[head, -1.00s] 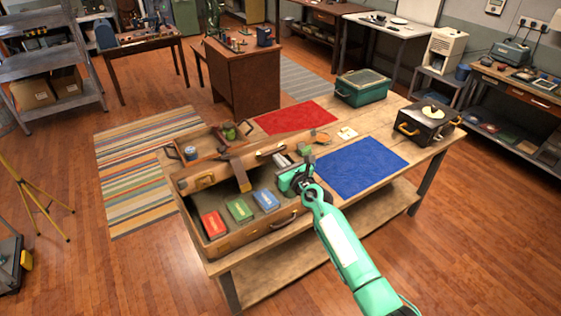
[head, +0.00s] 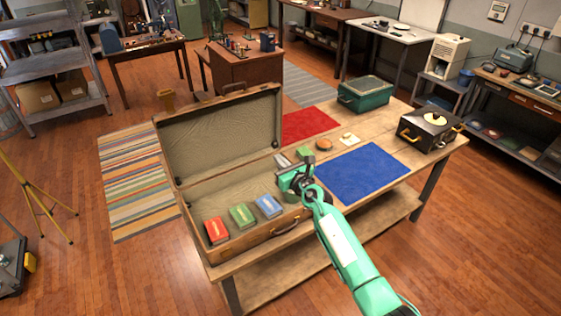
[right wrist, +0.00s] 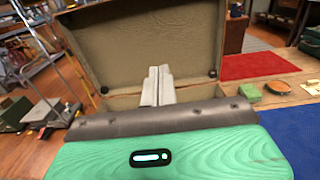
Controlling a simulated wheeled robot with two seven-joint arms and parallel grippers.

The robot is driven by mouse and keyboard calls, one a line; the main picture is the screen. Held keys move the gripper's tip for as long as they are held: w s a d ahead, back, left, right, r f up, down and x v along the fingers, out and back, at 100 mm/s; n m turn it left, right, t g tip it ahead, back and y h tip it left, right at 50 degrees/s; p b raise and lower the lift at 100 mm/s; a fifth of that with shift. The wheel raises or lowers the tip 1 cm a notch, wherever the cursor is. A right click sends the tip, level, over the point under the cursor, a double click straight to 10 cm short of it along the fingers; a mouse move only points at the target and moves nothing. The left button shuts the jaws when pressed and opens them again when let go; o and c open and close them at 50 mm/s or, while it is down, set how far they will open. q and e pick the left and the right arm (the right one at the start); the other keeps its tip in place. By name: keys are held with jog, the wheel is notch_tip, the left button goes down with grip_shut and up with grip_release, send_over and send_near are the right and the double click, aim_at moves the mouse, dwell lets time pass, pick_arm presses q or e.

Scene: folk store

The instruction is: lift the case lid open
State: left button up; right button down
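The brown case (head: 255,238) lies on the wooden table with its lid (head: 225,135) standing open, roughly upright, along the far side. The lid's pale lining faces me, and it also fills the upper middle of the right wrist view (right wrist: 145,45). Red (head: 216,231), green (head: 242,216) and blue (head: 268,206) boxes sit inside along the near side. My right gripper (head: 287,168) is at the case's right end, beside the lid. Its two fingers (right wrist: 157,86) are together with nothing visible between them. My left gripper is out of view.
A blue mat (head: 362,170) lies right of the case, with a red mat (head: 308,124) behind. A green case (head: 365,95) and a black box (head: 428,130) stand at the table's right. The lid hides the table behind it.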

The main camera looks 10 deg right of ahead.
jog(key=p+v, duration=0.3)
jog(key=v, duration=0.8)
dwell(0.5)
dwell(0.3)
